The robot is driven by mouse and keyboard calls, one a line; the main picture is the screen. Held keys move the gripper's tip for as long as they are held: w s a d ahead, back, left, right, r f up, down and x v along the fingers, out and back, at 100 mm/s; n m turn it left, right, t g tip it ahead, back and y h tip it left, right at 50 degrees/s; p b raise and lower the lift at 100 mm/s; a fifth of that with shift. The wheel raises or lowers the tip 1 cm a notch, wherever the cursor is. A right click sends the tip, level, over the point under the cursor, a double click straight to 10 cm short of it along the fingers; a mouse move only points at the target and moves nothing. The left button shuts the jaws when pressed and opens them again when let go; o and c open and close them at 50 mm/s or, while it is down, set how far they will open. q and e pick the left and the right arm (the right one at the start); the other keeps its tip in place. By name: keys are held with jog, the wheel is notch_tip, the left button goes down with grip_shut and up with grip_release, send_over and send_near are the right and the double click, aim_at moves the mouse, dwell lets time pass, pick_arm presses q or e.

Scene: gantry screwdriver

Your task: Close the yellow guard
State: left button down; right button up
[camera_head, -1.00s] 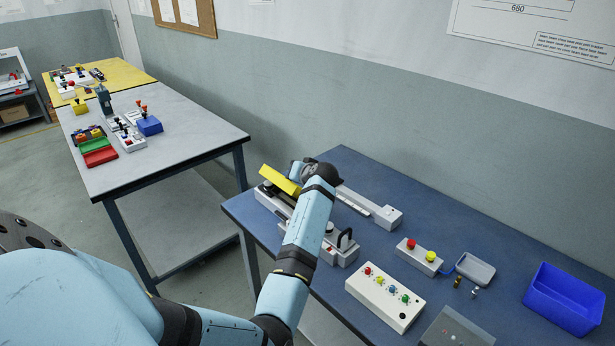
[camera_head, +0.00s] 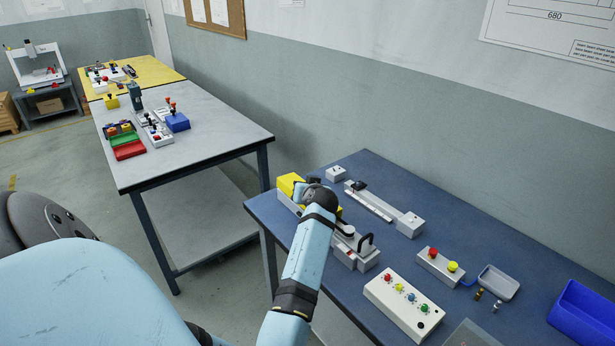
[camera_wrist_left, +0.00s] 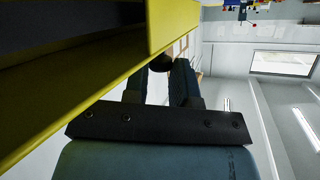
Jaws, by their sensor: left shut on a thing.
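The yellow guard (camera_head: 289,184) sits at the far left end of the blue table, over a grey fixture, partly hidden behind my left wrist. It looks nearly level there. In the left wrist view the guard (camera_wrist_left: 172,20) fills the upper left, close beside my fingers. My left gripper (camera_wrist_left: 168,72) is shut on a small dark round part at the guard's edge, which looks like its knob. The fingertips are hidden in the head view. My right gripper is not in view.
A grey fixture with a black handle (camera_head: 367,243) stands right of my wrist, with a long grey rail (camera_head: 372,203) behind. A button box (camera_head: 404,303), a red-and-yellow button unit (camera_head: 438,265), a grey tray (camera_head: 498,282) and a blue bin (camera_head: 583,315) lie further right.

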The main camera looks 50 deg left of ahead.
pick_arm(q)
jog(key=shift+s+f, duration=0.15)
jog(key=shift+f, duration=0.1)
jog(key=c, duration=0.9)
grip_release()
jog(key=shift+a, duration=0.1)
jog(key=shift+c, duration=0.2)
jog(key=shift+r, duration=0.1)
jog(key=shift+r, duration=0.35)
notch_tip(320, 180, up, 19)
jog(key=p, duration=0.2)
jog(key=shift+r, duration=0.2)
jog(key=shift+s+f, duration=0.1)
